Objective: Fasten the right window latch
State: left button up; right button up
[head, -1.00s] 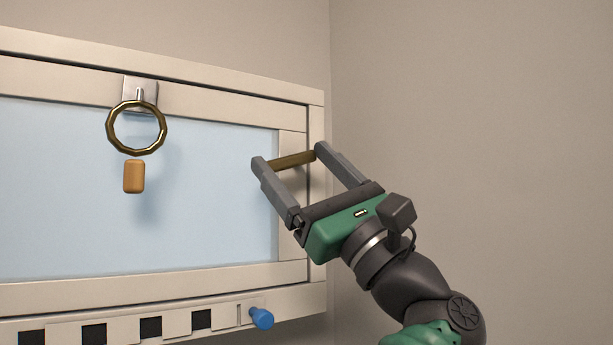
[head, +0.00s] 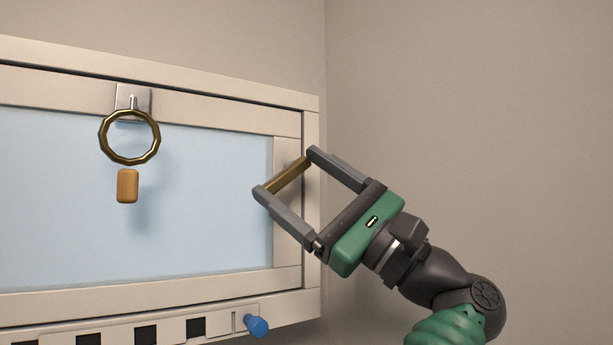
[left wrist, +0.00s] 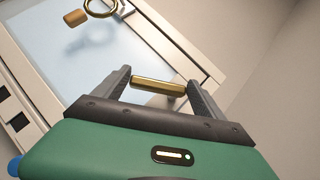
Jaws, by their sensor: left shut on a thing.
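The right window latch shows as a brass bar handle (head: 286,176) at the right side of the window frame (head: 309,200). My left gripper (head: 284,172) is shut on this bar, with one fingertip at each end of it. The bar is tilted, its right end higher. In the left wrist view the bar (left wrist: 158,87) spans between the two fingers. The latch's mount is hidden or too hard to make out. My right gripper is in neither view.
A brass ring (head: 103,150) hangs from a metal plate (head: 123,94) on the top rail, with an orange block (head: 127,186) below it. A blue knob (head: 257,327) sits at the end of a black-and-white strip along the bottom. The wall to the right is bare.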

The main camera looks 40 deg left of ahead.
aim_at(291, 166)
pick_arm(q)
jog(key=o, duration=1.6)
jog(key=shift+w, duration=0.15)
jog(key=shift+o, duration=1.4)
jog(key=shift+w+a+f, duration=0.1)
jog(key=shift+a, duration=0.15)
jog(key=shift+o, duration=0.7)
jog(key=shift+w+a+f, duration=0.15)
jog(key=shift+w+a, duration=0.25)
jog(key=shift+a, duration=0.5)
jog(key=r, duration=0.1)
jog(key=r+p, duration=0.2)
jog(key=shift+s+d+r, duration=0.3)
jog(key=shift+s, duration=0.05)
jog(key=s+d+r+b, duration=0.1)
jog(key=s+d+b, duration=0.3)
jog(key=s+d, duration=0.4)
jog(key=shift+s+d, duration=0.2)
jog(key=shift+s, duration=1.75)
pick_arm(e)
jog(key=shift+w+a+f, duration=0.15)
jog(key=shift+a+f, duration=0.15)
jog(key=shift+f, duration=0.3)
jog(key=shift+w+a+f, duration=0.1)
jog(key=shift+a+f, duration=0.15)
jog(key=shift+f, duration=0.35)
